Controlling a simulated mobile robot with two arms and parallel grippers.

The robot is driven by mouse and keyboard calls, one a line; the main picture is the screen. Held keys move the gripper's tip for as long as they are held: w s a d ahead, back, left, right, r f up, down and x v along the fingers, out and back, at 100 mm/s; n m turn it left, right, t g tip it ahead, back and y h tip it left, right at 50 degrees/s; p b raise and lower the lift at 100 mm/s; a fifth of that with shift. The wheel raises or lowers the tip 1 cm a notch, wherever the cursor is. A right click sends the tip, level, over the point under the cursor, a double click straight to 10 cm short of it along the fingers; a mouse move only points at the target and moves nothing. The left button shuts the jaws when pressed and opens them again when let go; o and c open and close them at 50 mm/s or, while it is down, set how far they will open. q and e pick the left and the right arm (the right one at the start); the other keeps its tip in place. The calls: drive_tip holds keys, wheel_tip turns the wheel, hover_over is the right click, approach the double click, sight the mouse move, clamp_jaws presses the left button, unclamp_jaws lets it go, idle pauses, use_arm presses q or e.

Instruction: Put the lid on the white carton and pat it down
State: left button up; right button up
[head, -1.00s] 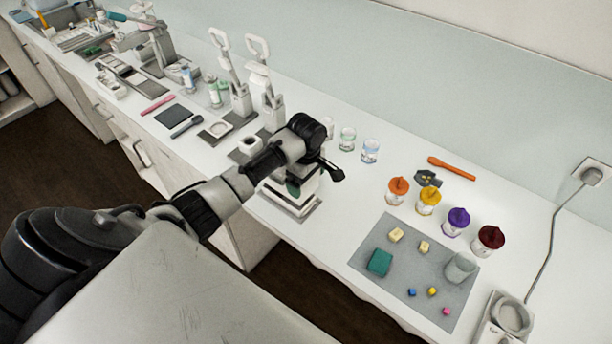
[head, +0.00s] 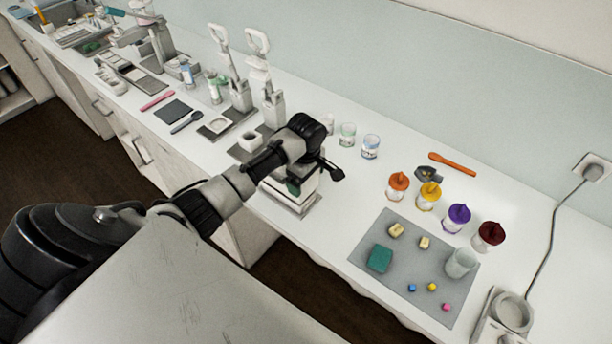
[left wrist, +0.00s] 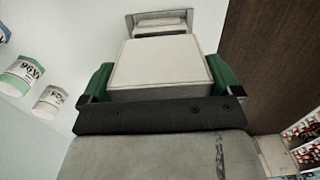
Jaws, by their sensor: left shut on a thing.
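White sides of the carton (head: 311,188) show under the gripper in the head view. The wrist hides most of it, and I cannot tell whether the lid touches the carton. My right gripper is not in view.
Two upright tools with loop handles (head: 272,110) stand behind. Glass jars (head: 371,147) stand to the right. A grey mat (head: 375,284) with small blocks lies further right.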

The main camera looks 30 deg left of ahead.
use_arm(q)
drive_tip(key=shift+f+b, duration=0.35)
drive_tip(key=shift+f, duration=0.6)
drive_tip(key=shift+p, duration=0.5)
drive_tip(key=shift+f, duration=0.85)
idle(0.8)
drive_tip(key=o, duration=0.6)
